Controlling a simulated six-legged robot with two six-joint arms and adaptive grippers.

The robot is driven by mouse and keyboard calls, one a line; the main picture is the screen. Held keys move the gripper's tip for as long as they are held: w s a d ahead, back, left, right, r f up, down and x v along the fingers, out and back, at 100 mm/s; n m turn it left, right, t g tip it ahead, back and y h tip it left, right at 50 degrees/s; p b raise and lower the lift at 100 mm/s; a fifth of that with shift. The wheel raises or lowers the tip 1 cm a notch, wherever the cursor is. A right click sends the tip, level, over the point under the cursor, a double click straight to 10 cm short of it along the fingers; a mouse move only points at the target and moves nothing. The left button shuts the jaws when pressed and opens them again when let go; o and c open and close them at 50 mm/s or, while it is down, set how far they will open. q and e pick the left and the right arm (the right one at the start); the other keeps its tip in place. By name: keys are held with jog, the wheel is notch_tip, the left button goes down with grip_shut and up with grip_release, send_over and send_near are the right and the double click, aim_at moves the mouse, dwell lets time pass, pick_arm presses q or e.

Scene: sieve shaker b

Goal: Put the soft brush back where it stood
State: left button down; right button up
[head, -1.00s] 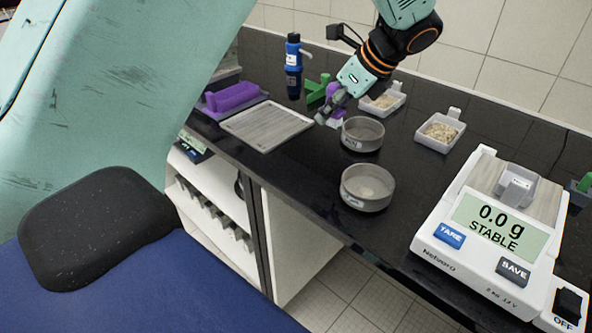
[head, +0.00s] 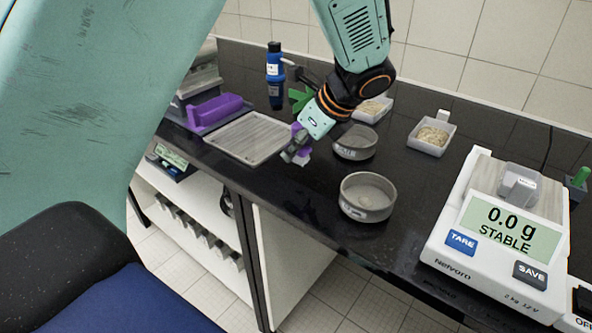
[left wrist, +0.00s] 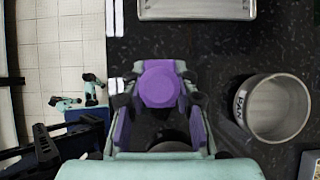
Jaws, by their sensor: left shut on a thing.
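My left gripper (head: 296,150) is shut on a purple thing, which I take to be the soft brush. Its round purple top (left wrist: 160,88) shows between the fingers in the left wrist view. In the head view the fingers hide most of it, and its lower end cannot be made out. The gripper is low over the black bench, between the grey tray (head: 250,138) and the rear sieve pan (head: 355,147). I cannot tell whether the brush touches the bench. My right gripper is not in view.
A purple block (head: 218,108) on a grey base lies left, with a blue bottle (head: 275,75) and a green thing (head: 302,98) behind. A second pan (head: 367,197), a white grain tray (head: 432,136) and a scale reading 0.0 g (head: 490,235) stand right.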

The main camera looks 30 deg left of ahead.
aim_at(298, 180)
pick_arm(q)
notch_tip(298, 180, down, 5)
jog(key=shift+s+d+r+b, duration=0.1)
jog(key=shift+d+b, duration=0.05)
jog(key=shift+b, duration=0.45)
jog(key=shift+f, duration=0.2)
jog(key=c, duration=1.4)
grip_release()
jog(key=o, duration=0.4)
jog(key=shift+f, duration=0.1)
jog(key=shift+c, duration=0.2)
